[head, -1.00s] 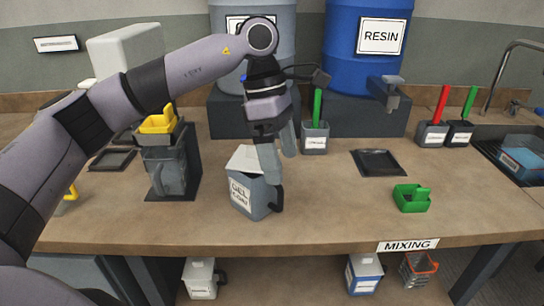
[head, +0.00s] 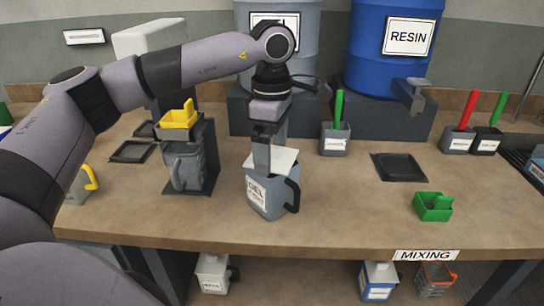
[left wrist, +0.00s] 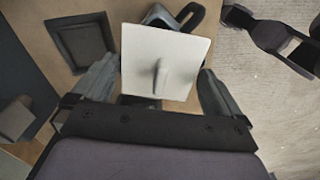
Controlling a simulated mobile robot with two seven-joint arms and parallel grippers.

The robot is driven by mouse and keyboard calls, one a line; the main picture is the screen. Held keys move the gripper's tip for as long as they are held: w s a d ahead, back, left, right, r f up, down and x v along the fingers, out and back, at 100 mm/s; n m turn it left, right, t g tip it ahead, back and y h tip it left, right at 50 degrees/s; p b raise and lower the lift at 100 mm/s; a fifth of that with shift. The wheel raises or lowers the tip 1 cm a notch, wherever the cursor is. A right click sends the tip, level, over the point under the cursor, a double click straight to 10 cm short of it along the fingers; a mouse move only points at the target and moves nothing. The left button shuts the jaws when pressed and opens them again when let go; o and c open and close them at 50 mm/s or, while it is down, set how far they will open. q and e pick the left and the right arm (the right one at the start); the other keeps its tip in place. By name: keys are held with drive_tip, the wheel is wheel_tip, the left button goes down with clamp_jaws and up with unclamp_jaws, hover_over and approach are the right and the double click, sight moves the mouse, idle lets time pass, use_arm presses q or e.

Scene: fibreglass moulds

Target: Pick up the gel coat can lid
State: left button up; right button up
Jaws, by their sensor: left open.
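The gel coat can (head: 264,198) stands upright on the bench, grey with a "GEL COAT" label and a dark handle on its right. Its pale square lid (head: 287,160) lies on top and is partly hidden by my gripper. In the left wrist view the lid (left wrist: 180,48) shows a raised grip in its middle. My left gripper (head: 264,165) points down at the lid. In the left wrist view its open fingers (left wrist: 158,72) stand on either side of the lid, with nothing held. I cannot tell whether they touch it. My right gripper is not in view.
A grey jug on a dark stand (head: 186,170) with a yellow tray (head: 179,117) stands left of the can. A black tray (head: 399,167) and a green holder (head: 433,207) lie to the right. Large drums, one the blue resin drum (head: 380,65), stand behind. Bench front centre is clear.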

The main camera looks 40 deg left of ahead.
use_arm(q)
drive_tip(key=c, duration=0.8)
drive_tip(key=shift+r, duration=0.2)
